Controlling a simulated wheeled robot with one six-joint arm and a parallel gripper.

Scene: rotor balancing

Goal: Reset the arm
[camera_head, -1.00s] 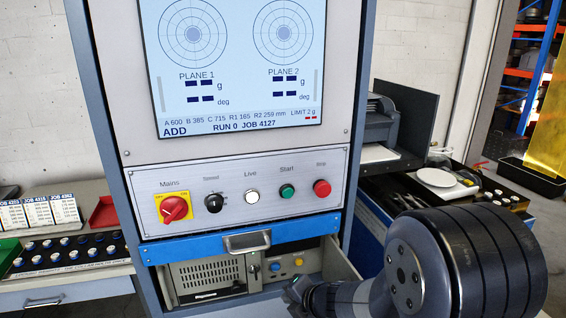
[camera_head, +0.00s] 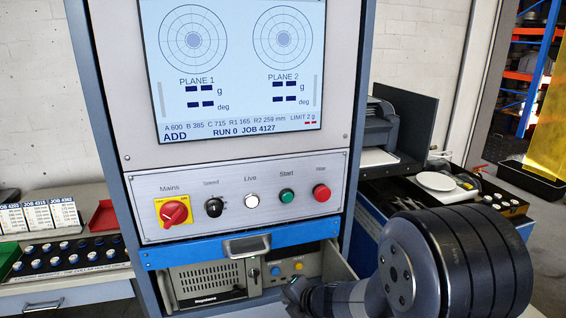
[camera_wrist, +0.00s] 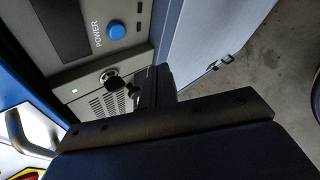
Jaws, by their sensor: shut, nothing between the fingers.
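My arm (camera_head: 430,265) shows at the lower right of the head view, in front of the cabinet's right side. Its end points left toward the open bay below the blue drawer front. My gripper (camera_wrist: 152,88) shows in the wrist view as dark fingers beyond a broad black body. It is shut and empty. It is in front of a grey unit with a vented panel and a key switch (camera_wrist: 112,82). A blue POWER button (camera_wrist: 117,31) is above it in that view. I cannot tell whether the fingers touch the unit.
The cabinet's control panel (camera_head: 205,222) carries a red Mains switch (camera_head: 174,213) and several other controls. The blue drawer front (camera_head: 190,253) has a metal handle. A side table at right holds a white plate (camera_head: 437,181). A parts tray (camera_head: 70,258) is at left.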

